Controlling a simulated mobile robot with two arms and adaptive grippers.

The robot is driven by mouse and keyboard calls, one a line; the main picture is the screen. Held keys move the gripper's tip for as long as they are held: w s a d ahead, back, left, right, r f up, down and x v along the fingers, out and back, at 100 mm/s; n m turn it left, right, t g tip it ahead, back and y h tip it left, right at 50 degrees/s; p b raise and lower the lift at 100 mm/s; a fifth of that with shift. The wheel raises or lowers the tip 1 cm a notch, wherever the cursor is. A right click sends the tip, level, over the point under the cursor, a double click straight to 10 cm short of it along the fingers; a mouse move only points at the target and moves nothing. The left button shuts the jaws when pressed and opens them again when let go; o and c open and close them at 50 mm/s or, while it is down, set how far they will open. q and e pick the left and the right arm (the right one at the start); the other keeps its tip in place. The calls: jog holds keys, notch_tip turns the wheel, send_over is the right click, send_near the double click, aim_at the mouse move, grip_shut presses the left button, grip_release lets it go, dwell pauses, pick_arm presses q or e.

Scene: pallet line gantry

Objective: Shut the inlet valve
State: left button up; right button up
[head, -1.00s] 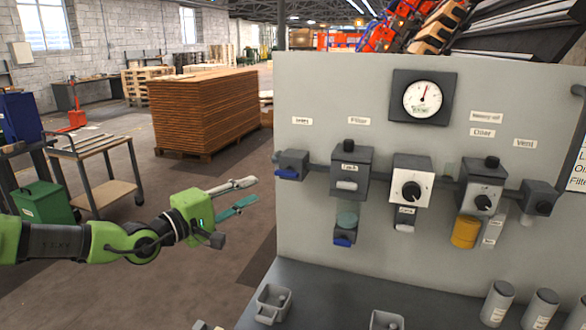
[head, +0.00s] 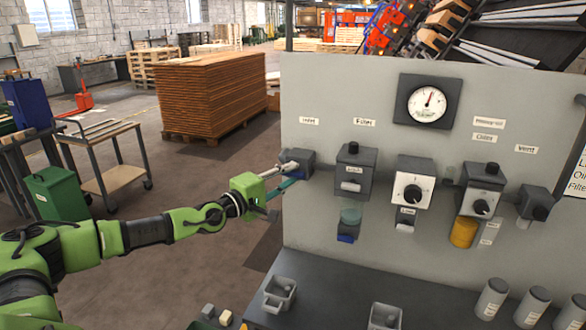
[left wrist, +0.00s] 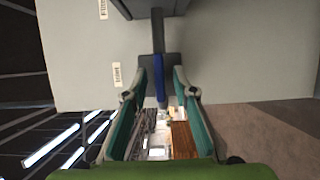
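The inlet valve (head: 303,158) is a dark grey block at the left end of the panel's pipe, under the "Inlet" label (head: 309,121). Its blue lever (left wrist: 159,80) shows in the left wrist view, in line with the pipe. In the head view my gripper hides the lever. My left gripper (head: 288,173) is at the valve from the left. In the left wrist view its two teal fingers (left wrist: 160,76) are apart, one on each side of the lever, with a gap visible on both sides. My right gripper is not in view.
The grey panel (head: 330,220) also carries a filter unit (head: 353,170) close right of the valve, a regulator dial (head: 411,190), an oiler (head: 480,190), a vent (head: 536,203) and a gauge (head: 428,101). A grey shelf (head: 340,290) with small bins lies below.

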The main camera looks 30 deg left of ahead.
pick_arm(q)
jog(key=shift+w+d, duration=0.15)
jog(key=shift+w, duration=0.7)
grip_shut()
jog(key=shift+f, duration=0.1)
